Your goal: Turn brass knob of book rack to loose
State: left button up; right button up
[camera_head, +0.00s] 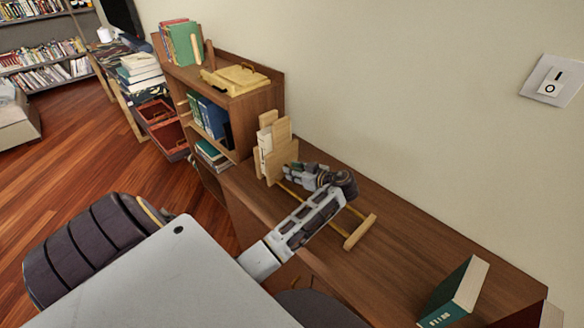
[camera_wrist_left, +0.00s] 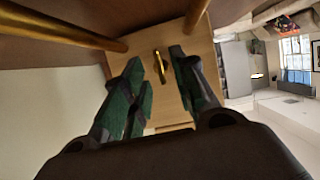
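The book rack (camera_head: 283,148) is a pale wooden stand on the brown desktop, with rods running to a wooden end bar (camera_head: 360,231). In the left wrist view its wooden end panel (camera_wrist_left: 198,49) faces me, with brass-coloured rods at the upper left. The brass knob (camera_wrist_left: 160,68) is a narrow upright piece on that panel; in the head view it is hidden. My left gripper (camera_head: 298,170) is close to the panel above the rods. In the wrist view its green-padded fingers (camera_wrist_left: 157,65) are open, one on each side of the knob, with gaps visible. My right gripper is not in view.
A teal-green book (camera_head: 452,296) stands at the desktop's near right. A bookcase (camera_head: 262,101) with a yellow tray (camera_head: 234,79) and books stands behind the rack. The wall runs along the desk's right side. Desktop (camera_head: 410,240) between the end bar and book is clear.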

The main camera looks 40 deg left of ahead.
pick_arm(q)
jog(key=w+v, duration=0.1)
jog(key=v, duration=0.9)
jog(key=shift+s+d, duration=0.25)
jog(key=shift+s, duration=0.3)
jog(key=shift+s, duration=0.1)
